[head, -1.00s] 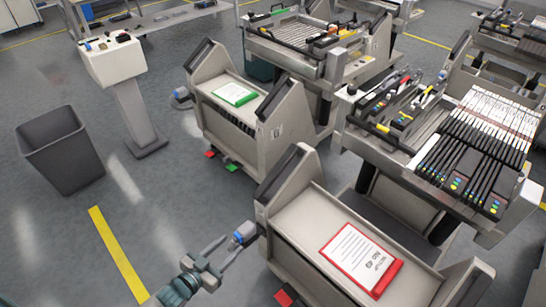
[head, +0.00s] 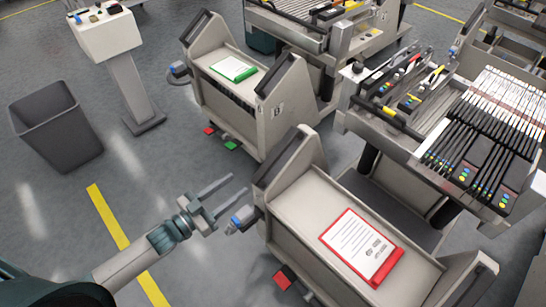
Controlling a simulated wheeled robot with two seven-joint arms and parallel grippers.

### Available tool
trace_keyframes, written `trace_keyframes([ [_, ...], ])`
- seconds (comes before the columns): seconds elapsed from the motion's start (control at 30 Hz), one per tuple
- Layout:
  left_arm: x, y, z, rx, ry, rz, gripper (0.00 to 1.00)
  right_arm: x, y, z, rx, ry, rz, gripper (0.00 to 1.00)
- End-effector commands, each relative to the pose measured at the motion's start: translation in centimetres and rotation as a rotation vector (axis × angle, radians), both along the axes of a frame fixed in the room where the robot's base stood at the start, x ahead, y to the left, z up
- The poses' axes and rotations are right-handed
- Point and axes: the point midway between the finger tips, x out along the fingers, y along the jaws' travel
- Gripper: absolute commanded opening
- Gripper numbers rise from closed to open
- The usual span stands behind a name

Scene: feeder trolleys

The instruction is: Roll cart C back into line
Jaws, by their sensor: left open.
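Two grey carts stand in view. The near cart (head: 298,213) carries a red-framed sheet (head: 361,246), a blue-ended connector (head: 241,220) on its left side and a red pedal (head: 284,277) low down. The farther cart (head: 270,128) carries a green-framed sheet (head: 233,69), with a red and a green pedal at its foot. I cannot read a letter that tells which is cart C. My left gripper (head: 238,184) is open and empty, left of the near cart's upright end panel and just above the connector, apparently apart from both. My right gripper is out of view.
A feeder machine (head: 400,140) with loaded reels and tools stands behind the near cart on the right. A dark bin (head: 58,130) and a control pedestal (head: 132,80) stand at the left. A yellow floor line (head: 107,215) crosses open floor at lower left.

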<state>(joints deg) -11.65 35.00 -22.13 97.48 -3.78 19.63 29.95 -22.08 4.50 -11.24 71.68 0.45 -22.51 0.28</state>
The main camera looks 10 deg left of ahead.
Motion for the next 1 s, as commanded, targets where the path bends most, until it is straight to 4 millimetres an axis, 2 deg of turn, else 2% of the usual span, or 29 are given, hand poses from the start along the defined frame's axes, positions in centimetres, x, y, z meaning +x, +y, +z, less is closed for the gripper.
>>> trace_keyframes([
  [0.3, 3.5, -2.3, 0.2, -0.001, -0.002, 0.0, 0.44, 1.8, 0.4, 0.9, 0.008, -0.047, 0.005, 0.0],
  [0.8, 10.9, -7.3, 0.2, -0.002, -0.001, 0.0, 0.44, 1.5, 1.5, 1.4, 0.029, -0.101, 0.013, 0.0],
  [1.0, 13.0, -8.6, 0.1, -0.001, -0.001, 0.001, 0.44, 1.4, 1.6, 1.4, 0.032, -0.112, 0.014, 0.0],
])
